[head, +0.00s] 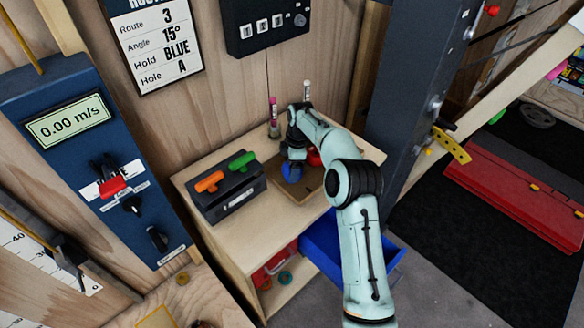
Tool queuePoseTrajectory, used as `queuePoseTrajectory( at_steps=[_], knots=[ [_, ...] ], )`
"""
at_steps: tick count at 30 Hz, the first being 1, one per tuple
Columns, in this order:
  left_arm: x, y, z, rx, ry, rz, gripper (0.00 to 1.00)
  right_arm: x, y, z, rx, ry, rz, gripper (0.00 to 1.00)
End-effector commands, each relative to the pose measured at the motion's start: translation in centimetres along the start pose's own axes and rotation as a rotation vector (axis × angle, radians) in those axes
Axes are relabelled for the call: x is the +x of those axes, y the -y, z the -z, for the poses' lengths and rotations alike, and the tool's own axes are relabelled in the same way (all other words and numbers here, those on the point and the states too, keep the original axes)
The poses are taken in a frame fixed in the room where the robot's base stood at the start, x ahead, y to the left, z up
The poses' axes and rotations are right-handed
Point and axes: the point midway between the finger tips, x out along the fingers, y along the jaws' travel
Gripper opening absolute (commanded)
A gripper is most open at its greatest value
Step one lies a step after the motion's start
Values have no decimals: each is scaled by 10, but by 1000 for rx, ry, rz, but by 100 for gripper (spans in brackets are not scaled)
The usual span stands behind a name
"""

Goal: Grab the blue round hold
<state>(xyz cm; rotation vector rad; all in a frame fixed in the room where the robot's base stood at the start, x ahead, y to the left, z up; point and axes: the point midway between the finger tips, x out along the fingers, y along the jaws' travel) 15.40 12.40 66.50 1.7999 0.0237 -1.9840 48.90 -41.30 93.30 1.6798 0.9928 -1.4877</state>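The blue round hold (292,172) is in the wooden tray (297,193) on top of the light wood cabinet, near the middle of the head view. A red hold (314,157) is just behind and to the right of it, partly hidden by my arm. My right arm reaches in from the lower right, and its gripper (291,160) points down right at the blue hold. The fingers are too small and too covered to tell whether they are closed on it. My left gripper is not in view. A sign on the wall reads Hold BLUE, Hole A.
A dark box (227,193) with orange and green handles stands left of the tray. Markers stand behind it. A blue panel (88,165) with knobs is at left, and a dark post at right.

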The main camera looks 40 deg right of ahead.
Motion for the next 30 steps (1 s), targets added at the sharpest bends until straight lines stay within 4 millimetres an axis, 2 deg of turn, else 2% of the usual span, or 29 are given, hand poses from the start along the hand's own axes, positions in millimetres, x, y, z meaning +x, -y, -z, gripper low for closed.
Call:
queuePoseTrajectory(
  at_steps=[8, 16, 21, 23, 30],
  knots=[
    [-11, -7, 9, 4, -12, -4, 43, -44, -2, 6, 0, -2, -7, 43],
    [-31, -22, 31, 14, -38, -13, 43, -118, -4, 16, -1, -4, -11, 43],
    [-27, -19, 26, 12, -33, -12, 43, -159, -2, 20, -1, -1, -7, 43],
    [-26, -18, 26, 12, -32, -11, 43, -170, -1, 21, 0, -1, -5, 43],
    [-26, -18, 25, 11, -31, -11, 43, -187, -1, 23, 0, 0, -2, 43]
  ],
)
